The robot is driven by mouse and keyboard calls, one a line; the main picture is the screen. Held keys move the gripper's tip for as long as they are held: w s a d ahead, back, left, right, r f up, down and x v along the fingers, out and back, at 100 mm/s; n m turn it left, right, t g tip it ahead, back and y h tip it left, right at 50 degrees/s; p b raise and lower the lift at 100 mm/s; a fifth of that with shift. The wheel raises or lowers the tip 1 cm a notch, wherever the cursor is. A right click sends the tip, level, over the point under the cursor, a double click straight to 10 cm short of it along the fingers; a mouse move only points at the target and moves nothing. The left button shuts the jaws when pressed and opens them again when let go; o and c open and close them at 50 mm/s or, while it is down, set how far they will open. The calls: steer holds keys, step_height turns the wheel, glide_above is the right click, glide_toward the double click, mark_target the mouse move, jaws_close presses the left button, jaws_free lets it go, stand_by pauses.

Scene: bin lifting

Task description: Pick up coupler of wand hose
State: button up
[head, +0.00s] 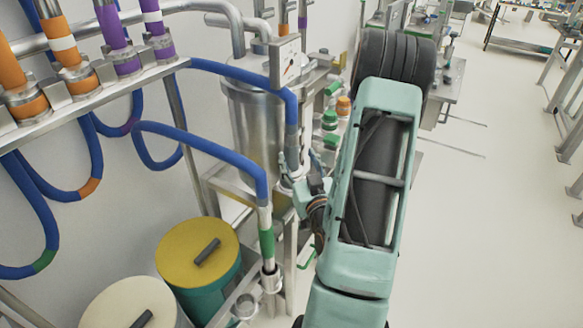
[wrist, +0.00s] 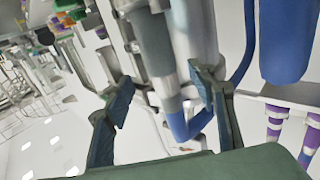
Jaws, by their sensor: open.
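A blue hose (head: 240,72) arches to the steel vessel and ends in a grey coupler (head: 291,122), upright. A second blue hose (head: 210,150) ends in a coupler with a green band (head: 267,242), lower and nearer. I cannot tell which is the wand hose. My gripper (head: 296,170) is just below the grey coupler, partly hidden by my arm. In the wrist view my gripper (wrist: 160,82) is open, with one finger on each side of a grey cylindrical part (wrist: 156,48) and a blue hose piece (wrist: 184,125). I cannot tell whether the fingers touch anything.
The steel vessel (head: 252,120) stands close behind my gripper. A rack (head: 95,95) with orange and purple banded hose ends is at the upper left. A yellow-lidded bin (head: 197,252) and a cream-lidded bin (head: 128,303) stand below. The floor (head: 470,230) at right is clear.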

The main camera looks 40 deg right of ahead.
mark_target(294, 150)
steer(key=b, duration=0.2)
steer(key=shift+w+d+f+b, duration=0.15)
steer(key=shift+w+f+b, duration=0.05)
steer(key=shift+w+b, duration=0.2)
steer(key=shift+w+b, duration=0.15)
steer(key=shift+b, duration=0.75)
steer(key=shift+w+r+b, duration=0.15)
steer(key=shift+b, duration=0.45)
steer(key=shift+w+d+r+p, duration=0.2)
steer(key=shift+w+p, duration=0.1)
steer(key=shift+w, duration=0.1)
steer(key=p+x, duration=0.1)
steer(key=x, duration=0.3)
steer(key=shift+w+d+f, duration=0.1)
steer(key=shift+w+f, duration=0.05)
jaws_close()
